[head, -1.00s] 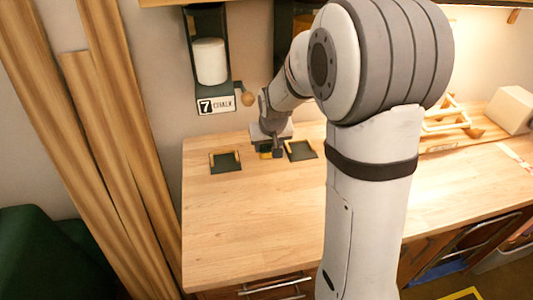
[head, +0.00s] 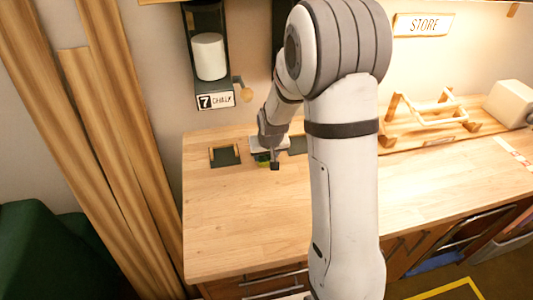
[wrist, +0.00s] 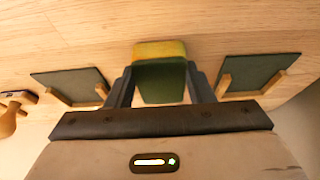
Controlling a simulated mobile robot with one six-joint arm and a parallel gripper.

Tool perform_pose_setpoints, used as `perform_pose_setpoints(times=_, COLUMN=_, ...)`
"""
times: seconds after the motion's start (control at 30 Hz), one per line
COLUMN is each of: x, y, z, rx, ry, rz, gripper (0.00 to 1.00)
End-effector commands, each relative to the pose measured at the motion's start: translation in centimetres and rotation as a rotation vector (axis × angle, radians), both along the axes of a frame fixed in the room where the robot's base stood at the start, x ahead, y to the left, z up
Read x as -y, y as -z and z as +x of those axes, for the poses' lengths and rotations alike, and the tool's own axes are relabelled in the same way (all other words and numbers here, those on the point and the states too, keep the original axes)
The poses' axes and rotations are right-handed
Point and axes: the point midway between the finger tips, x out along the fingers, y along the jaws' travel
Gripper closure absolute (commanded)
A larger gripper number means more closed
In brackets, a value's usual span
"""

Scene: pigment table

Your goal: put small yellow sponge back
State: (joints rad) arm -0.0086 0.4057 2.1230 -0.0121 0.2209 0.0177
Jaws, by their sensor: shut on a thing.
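The small yellow sponge (wrist: 160,50) is yellow at one end, with a dark green face towards the wrist camera. My gripper (wrist: 160,84) is shut on it, one finger at each side. In the head view a bit of the sponge (head: 263,159) shows beside my gripper (head: 272,163), which is over the back of the wooden table. Two dark green pads with wooden edging lie on either side, the left pad (head: 225,156) and the right pad (head: 298,146), the latter partly hidden by my arm. I cannot tell whether the sponge touches the table.
A chalk holder (head: 191,55) with a white roll and a "7 CHALK" label (head: 215,101) hangs on the wall. A wooden rack (head: 430,115) stands at the back right under a "STORE" sign (head: 423,25). The front left of the table (head: 240,220) is clear.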

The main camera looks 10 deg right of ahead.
Motion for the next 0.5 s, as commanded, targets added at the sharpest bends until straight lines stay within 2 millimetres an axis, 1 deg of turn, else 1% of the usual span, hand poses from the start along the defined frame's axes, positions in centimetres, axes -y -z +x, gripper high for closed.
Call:
perform_pose_setpoints(times=0.03, x=0.04, y=0.35, z=0.01, rx=0.000, ry=0.001, rz=0.000, gripper=0.77)
perform_pose_setpoints(times=0.07, x=0.05, y=0.22, z=0.01, rx=0.000, ry=0.001, rz=0.000, gripper=0.51)
perform_pose_setpoints(times=0.1, x=0.05, y=0.15, z=0.01, rx=0.000, ry=0.001, rz=-0.001, gripper=0.47)
perform_pose_setpoints(times=0.3, x=0.04, y=0.14, z=0.00, rx=0.000, ry=0.001, rz=0.000, gripper=0.31)
perform_pose_setpoints(times=0.5, x=0.04, y=0.13, z=0.00, rx=0.000, ry=0.001, rz=0.000, gripper=0.30)
